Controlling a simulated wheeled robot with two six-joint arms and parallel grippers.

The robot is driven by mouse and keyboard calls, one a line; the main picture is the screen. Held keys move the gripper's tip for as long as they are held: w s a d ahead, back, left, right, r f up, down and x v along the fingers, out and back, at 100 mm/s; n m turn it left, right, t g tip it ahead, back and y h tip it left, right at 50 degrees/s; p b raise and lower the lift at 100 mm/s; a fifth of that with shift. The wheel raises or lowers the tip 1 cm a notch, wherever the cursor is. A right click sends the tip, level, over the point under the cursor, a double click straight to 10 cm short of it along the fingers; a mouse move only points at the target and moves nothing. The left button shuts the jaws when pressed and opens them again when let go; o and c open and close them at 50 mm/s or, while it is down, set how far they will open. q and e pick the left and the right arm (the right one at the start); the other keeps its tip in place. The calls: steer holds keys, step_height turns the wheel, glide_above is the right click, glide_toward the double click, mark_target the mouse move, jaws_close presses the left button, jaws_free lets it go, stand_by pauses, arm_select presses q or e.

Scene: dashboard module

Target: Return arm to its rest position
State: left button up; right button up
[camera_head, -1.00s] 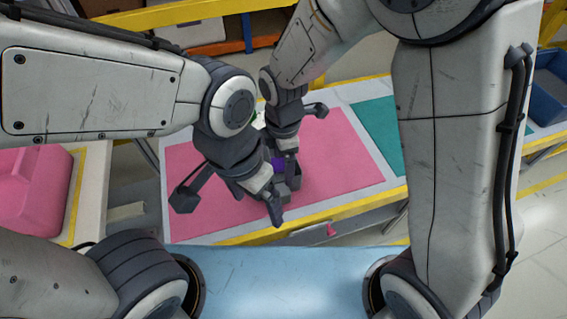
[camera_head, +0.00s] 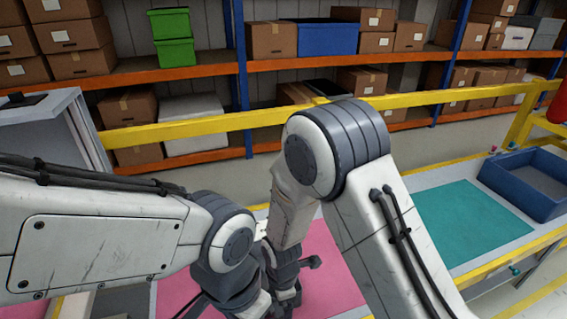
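My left arm reaches in from the left, and its wrist shows at the bottom centre. The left gripper's fingers lie below the picture's lower edge. My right arm bends down beside it, with its wrist and part of the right gripper (camera_head: 288,297) close to the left wrist over the pink mat (camera_head: 330,262). The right fingertips are cut off or hidden, so I cannot tell whether it is open or shut, or whether either gripper holds anything.
A teal mat (camera_head: 474,222) and a blue bin (camera_head: 530,182) are on the table at right. A yellow rail (camera_head: 190,128) runs behind the table. Shelves with cardboard boxes (camera_head: 272,40), a blue box (camera_head: 328,38) and green boxes (camera_head: 175,52) stand beyond it.

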arm_select(q)
steer(key=shift+d+r+p, duration=0.1)
steer(key=shift+r+p, duration=0.55)
steer(key=shift+r, duration=0.55)
arm_select(e)
steer(key=shift+r, duration=1.3)
arm_select(q)
steer(key=shift+f, duration=0.1)
